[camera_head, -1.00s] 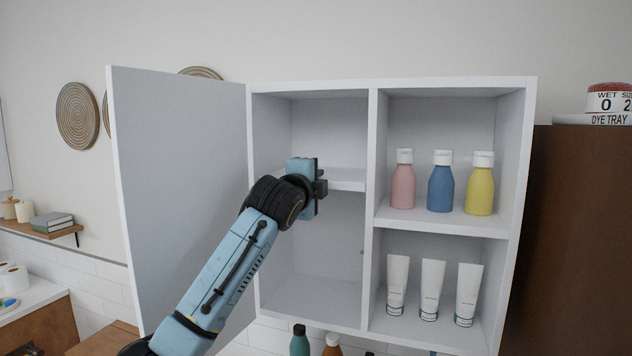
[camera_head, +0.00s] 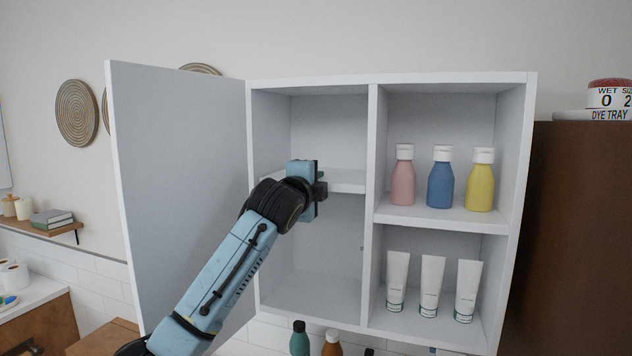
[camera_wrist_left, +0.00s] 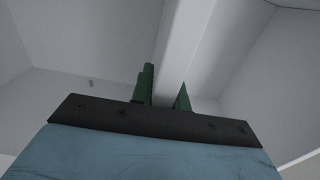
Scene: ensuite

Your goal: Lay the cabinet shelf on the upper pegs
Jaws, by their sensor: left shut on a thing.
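The white cabinet shelf (camera_head: 347,183) spans the left compartment of the open wall cabinet (camera_head: 455,78), about halfway up and looking near level. Its left part is hidden behind my gripper. My left gripper (camera_head: 321,178) is at the shelf's front edge, shut on it. In the left wrist view the shelf (camera_wrist_left: 182,50) runs away between the green fingers (camera_wrist_left: 165,92). A small dot that looks like a peg (camera_head: 362,248) shows on the divider below the shelf. The upper pegs are hidden, so I cannot tell whether the shelf touches them. My right gripper is not in view.
The cabinet door (camera_head: 180,190) stands open close to the left of my arm. The divider (camera_head: 370,200) bounds the compartment on the right. Pink, blue and yellow bottles (camera_head: 440,178) and white tubes (camera_head: 431,285) fill the right compartments. The space below the shelf is empty.

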